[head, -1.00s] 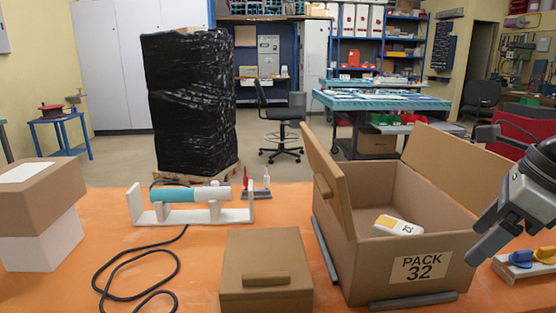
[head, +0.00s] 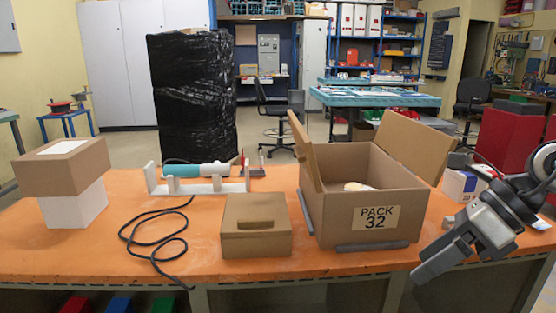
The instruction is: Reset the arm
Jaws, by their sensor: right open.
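My right gripper (head: 440,266) is at the right, in front of the table's front right edge and apart from the boxes. It is open and nothing shows between its fingers. My left gripper is not in view. The open cardboard box labelled PACK 32 (head: 340,222) stands right of the middle of the orange table with its flaps up. A white and yellow item (head: 358,187) lies inside it, mostly hidden by the front wall. A closed small brown box (head: 256,240) with a handle on its lid stands to its left.
The orange table (head: 100,256) carries a teal tool on a white stand (head: 212,187), a loose black cable (head: 150,240) and a brown box (head: 65,168) on a white box (head: 75,207). A white carton (head: 459,186) stands behind my right arm. Grey strips lie beside the open box.

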